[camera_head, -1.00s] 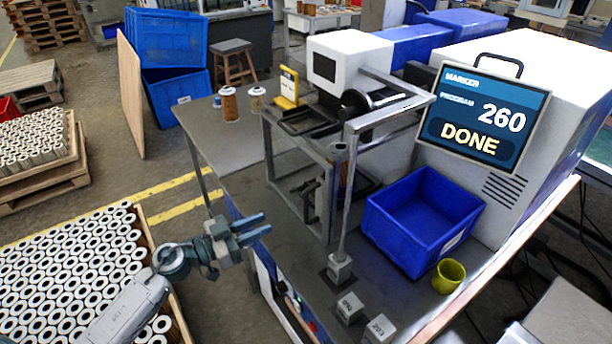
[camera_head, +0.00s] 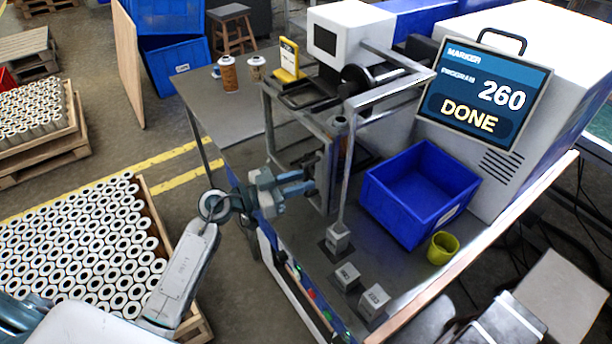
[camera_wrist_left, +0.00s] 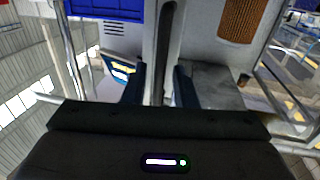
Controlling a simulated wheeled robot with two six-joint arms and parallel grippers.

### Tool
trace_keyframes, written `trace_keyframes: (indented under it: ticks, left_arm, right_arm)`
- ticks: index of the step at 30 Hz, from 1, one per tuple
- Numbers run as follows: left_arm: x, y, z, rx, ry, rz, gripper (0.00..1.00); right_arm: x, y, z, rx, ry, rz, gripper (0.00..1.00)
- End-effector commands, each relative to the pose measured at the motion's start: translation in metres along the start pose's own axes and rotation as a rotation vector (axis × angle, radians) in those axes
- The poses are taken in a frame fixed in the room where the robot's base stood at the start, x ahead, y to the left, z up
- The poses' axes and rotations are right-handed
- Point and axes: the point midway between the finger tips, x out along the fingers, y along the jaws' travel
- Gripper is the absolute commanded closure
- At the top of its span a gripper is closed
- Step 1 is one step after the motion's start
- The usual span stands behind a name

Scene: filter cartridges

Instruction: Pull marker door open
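The marker (camera_head: 350,45) is a white unit with a grey metal frame on the workbench, and its screen (camera_head: 484,95) reads "MARKER PROGRAM 260 DONE". The grey door (camera_head: 325,180) is at the frame's front left; it looks closed, but the arm partly covers it. My left gripper (camera_head: 312,180) is at the door's handle side with its fingers apart. In the left wrist view, a vertical bar with a dark slot (camera_wrist_left: 166,40) lies between the two fingers (camera_wrist_left: 158,85); contact cannot be told. A brown mesh cartridge (camera_wrist_left: 242,20) shows beyond. My right gripper is not in view.
A blue bin (camera_head: 400,205), a yellow-green cup (camera_head: 443,248) and small grey blocks (camera_head: 347,277) are on the bench right of the door. Two cartridges (camera_head: 228,75) stand at the back left. A crate of cartridges (camera_head: 185,315) is at the lower left.

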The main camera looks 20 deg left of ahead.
Motion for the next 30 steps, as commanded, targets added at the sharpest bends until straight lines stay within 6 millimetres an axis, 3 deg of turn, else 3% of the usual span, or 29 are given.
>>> trace_keyframes:
  ticks: [6,15,19,20,30]
  left_arm:
    - [0.015,0.000,0.000,0.000,0.000,0.000,0.75]
    - [0.017,0.000,0.000,0.001,-0.001,0.001,0.75]
    - [0.017,0.000,0.000,0.001,-0.001,0.001,0.98]
    - [0.017,0.000,0.000,0.001,-0.001,0.001,1.00]
    - [0.015,0.000,-0.001,0.001,-0.001,0.014,1.00]
  right_arm:
    - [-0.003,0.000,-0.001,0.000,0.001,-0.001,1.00]
    - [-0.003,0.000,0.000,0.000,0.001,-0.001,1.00]
    - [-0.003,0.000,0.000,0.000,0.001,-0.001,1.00]
    - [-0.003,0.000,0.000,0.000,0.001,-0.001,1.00]
    - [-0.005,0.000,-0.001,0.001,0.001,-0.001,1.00]
